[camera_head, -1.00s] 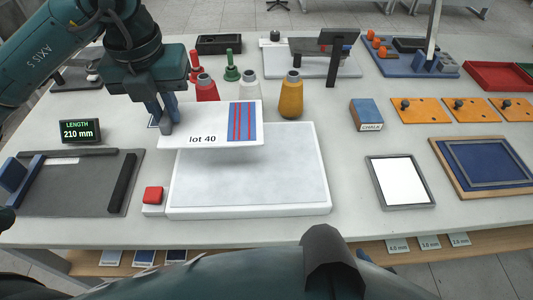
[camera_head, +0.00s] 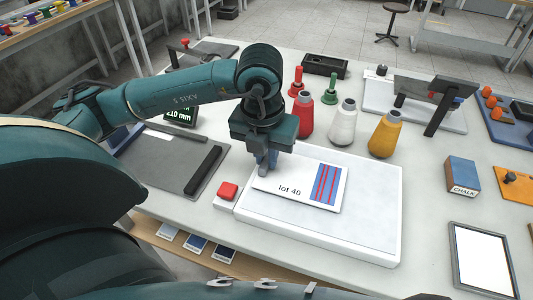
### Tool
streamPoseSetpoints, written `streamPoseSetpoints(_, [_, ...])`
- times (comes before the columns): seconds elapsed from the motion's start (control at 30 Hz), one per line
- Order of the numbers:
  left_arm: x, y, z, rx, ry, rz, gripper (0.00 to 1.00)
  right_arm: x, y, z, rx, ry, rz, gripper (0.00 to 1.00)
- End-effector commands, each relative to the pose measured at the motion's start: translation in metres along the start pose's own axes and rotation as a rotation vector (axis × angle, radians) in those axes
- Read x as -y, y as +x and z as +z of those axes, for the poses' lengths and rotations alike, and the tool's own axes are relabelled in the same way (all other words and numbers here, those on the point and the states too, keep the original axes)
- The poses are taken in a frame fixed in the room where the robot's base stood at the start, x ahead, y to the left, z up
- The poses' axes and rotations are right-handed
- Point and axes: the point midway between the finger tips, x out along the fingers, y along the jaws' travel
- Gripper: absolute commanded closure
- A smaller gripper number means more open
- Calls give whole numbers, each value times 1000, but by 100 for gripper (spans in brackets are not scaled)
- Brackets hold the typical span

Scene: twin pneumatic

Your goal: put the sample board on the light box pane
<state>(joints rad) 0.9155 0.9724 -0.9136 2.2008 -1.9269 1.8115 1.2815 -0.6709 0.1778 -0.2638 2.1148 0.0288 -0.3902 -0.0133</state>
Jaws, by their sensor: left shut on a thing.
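The sample board (camera_head: 293,190) is a white card marked "lot 40" with a blue patch and red stripes at its right end. My left gripper (camera_head: 266,167) is shut on the board's left end. The board lies over the left-middle part of the light box pane (camera_head: 365,210), a pale flat slab. It looks close to flat and very low; I cannot tell whether it touches the pane. The gripper and the board hide part of the pane's back left. My right gripper is not in view.
A red button (camera_head: 228,190) sits at the pane's left. A grey cutting board with a black bar (camera_head: 203,170) lies further left. Red, white and yellow cones (camera_head: 386,135) stand behind the pane. A chalk box (camera_head: 462,175) and a framed white panel (camera_head: 483,258) are to the right.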

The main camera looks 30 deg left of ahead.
Motion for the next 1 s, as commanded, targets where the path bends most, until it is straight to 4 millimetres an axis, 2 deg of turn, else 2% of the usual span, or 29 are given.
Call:
streamPoseSetpoints(0.37, [0,7,0,2,0,-1,100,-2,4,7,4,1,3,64])
streamPoseSetpoints(0.4, [0,5,0,1,-1,0,83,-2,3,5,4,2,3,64])
streamPoseSetpoints(0.63, [0,5,0,1,0,0,64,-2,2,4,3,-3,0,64])
streamPoseSetpoints(0.87, [0,4,0,1,0,0,64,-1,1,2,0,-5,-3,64])
streamPoseSetpoints(1.0, [0,-4,1,4,0,-2,64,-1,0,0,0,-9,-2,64])
